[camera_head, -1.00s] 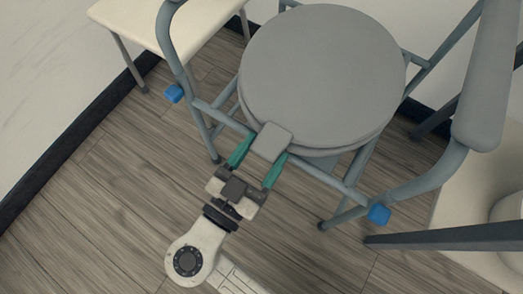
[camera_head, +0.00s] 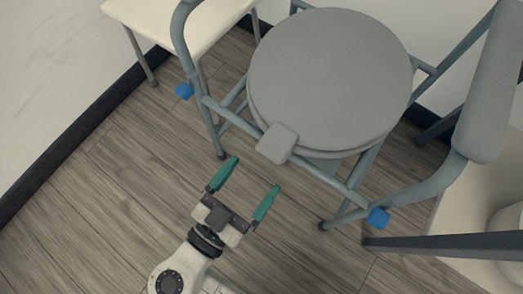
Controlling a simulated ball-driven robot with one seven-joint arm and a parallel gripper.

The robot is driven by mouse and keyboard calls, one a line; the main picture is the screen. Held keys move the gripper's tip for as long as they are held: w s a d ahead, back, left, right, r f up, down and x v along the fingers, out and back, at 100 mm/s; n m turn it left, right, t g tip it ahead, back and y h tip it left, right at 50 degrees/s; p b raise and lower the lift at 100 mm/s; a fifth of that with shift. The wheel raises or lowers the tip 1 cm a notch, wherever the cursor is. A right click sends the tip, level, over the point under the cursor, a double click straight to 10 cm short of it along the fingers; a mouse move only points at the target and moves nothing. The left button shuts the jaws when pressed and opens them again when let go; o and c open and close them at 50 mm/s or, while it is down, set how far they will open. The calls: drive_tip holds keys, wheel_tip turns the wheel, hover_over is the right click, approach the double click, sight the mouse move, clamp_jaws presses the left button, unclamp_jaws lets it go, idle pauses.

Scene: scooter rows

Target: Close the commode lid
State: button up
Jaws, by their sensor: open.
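The commode lid (camera_head: 332,75) is a round grey disc. It lies flat over the seat of the commode chair, with a small square grey tab (camera_head: 277,143) at its front edge. The commode frame (camera_head: 345,195) is blue-grey tubing with blue clips on its front legs. My gripper (camera_head: 252,174) has two green fingers, spread apart and empty. It is in front of the tab, below it in the picture, and clear of the lid.
A cream bench or stool (camera_head: 185,22) stands at the upper left by the wall. A grey armrest (camera_head: 490,90) and a dark bar (camera_head: 445,243) are at the right, beside a pale toilet-like fixture (camera_head: 500,220). The wooden floor at the lower left is clear.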

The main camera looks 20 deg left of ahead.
drive_tip(key=v, duration=0.5)
drive_tip(key=shift+p, duration=0.4)
